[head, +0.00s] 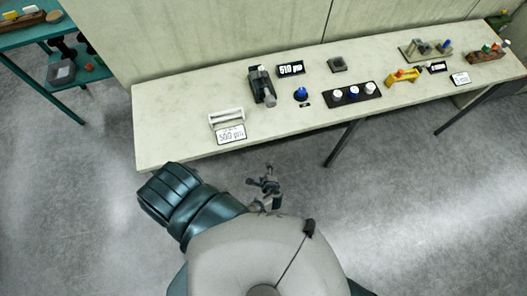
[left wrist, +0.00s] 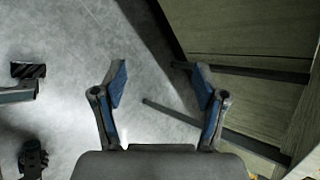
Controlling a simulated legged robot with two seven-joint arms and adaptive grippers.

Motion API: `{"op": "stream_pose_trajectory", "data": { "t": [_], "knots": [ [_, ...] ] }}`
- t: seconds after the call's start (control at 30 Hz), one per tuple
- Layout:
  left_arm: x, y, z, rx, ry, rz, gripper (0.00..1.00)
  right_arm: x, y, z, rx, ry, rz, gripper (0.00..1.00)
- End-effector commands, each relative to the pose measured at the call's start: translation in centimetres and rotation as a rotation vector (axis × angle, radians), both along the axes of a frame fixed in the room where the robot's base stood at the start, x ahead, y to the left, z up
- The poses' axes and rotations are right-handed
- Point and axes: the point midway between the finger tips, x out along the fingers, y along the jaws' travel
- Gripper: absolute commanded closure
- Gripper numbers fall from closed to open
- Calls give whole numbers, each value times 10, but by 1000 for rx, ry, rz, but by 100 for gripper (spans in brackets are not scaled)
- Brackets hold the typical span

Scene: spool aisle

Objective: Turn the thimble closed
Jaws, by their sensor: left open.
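A dark device with a grey cylindrical end (head: 263,87), which looks like the micrometer with its thimble, lies on the pale bench (head: 185,107) in the head view. A small display reading about 510 µm (head: 290,69) stands beside it. My left gripper (head: 268,183) is in front of the bench, over the floor, well apart from the device. In the left wrist view its two blue-padded fingers (left wrist: 160,82) are spread and empty, with floor and the bench's side behind them. The thimble does not show there.
A white holder (head: 226,116) and a 500 µm card (head: 231,134) are near the bench's front edge. A blue knob (head: 301,93), a dark strip with several knobs (head: 353,94) and a yellow tool (head: 403,76) stand rightward. A teal shelf (head: 30,38) is far left.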

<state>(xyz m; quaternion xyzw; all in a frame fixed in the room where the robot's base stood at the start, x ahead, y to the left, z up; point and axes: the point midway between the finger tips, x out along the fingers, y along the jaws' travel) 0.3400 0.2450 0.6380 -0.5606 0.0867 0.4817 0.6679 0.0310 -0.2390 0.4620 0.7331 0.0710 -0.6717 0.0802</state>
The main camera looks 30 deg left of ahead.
Motion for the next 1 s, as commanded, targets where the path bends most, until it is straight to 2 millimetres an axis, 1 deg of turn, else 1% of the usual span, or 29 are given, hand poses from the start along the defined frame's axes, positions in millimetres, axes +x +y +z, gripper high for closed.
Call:
{"op": "stream_pose_trajectory", "data": {
  "t": [0.03, 0.2, 0.4, 0.67, 0.87, 0.93, 0.97, 1.0],
  "knots": [
    [-5, -1, -7, -17, 11, 4, 28, 0, -1, -1, -1, 0, 2, 42],
    [-15, -4, -19, -56, 31, 18, 28, 0, -3, -2, 2, -1, 2, 42],
    [-18, -3, -23, -71, 37, 22, 28, 0, -2, -2, 0, 0, 2, 42],
    [-18, 1, -24, -74, 38, 23, 28, 0, -1, -2, 0, 1, 0, 42],
    [-18, -2, -23, -71, 37, 22, 28, 0, 0, -2, 1, 0, 0, 42],
    [-21, -2, -27, -81, 43, 25, 28, 0, 1, -2, 2, 0, 0, 42],
    [-25, -2, -31, -92, 51, 30, 28, 0, 2, -2, 3, 1, 0, 42],
    [-33, -3, -39, -117, 65, 40, 28, 0, 3, -2, 4, 0, -1, 42]
  ]
}}
